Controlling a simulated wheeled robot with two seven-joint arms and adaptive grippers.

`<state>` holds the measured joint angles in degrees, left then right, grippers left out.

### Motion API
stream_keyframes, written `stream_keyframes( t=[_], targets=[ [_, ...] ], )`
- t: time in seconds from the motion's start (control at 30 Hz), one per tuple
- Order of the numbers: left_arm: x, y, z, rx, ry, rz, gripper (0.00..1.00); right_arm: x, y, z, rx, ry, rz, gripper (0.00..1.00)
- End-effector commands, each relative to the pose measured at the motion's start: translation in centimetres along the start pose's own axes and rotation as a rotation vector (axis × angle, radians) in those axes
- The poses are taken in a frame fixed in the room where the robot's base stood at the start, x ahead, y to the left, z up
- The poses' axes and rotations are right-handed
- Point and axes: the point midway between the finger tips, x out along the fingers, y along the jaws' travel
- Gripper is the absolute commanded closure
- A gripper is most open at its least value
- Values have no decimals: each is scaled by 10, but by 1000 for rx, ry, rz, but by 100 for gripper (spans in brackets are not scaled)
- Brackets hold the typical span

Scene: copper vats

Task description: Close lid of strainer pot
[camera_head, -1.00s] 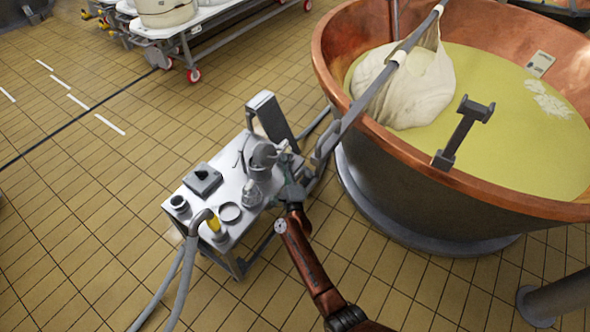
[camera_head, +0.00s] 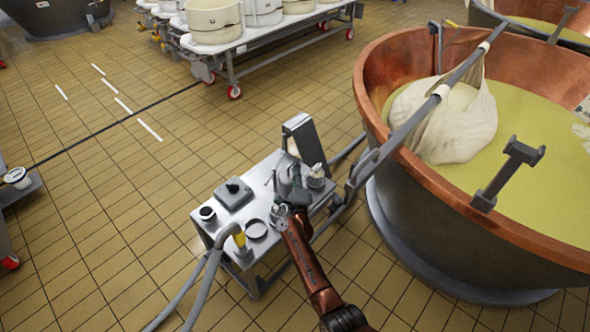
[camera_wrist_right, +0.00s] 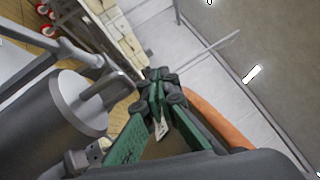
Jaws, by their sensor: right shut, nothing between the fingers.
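A metal pot (camera_head: 316,180), which I take to be the strainer pot, stands on the steel cart near its upright panel. In the head view my right arm and gripper (camera_head: 287,182) lie over that part of the cart and hide much of what stands there, so the lid's state cannot be made out. In the wrist view my right gripper (camera_wrist_right: 158,92) has its green fingers together with nothing between them. A grey cylinder with a bent bar (camera_wrist_right: 78,108) is close on its left; whether they touch is unclear. My left gripper is not in view.
A copper vat (camera_head: 440,190) stands close on the right. Tiled floor (camera_head: 110,240) is open on the left.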

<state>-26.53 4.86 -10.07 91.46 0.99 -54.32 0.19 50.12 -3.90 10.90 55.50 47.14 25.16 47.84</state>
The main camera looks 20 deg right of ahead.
Motion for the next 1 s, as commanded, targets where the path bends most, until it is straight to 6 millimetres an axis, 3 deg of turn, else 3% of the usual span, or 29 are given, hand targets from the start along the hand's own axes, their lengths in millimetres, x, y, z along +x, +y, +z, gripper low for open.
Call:
stream_keyframes(
  t=[0.53,1.0],
  targets=[
    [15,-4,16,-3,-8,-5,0,13,12,10,-91,3,97,100],
    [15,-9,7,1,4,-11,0,12,12,10,-93,3,99,100]
  ],
)
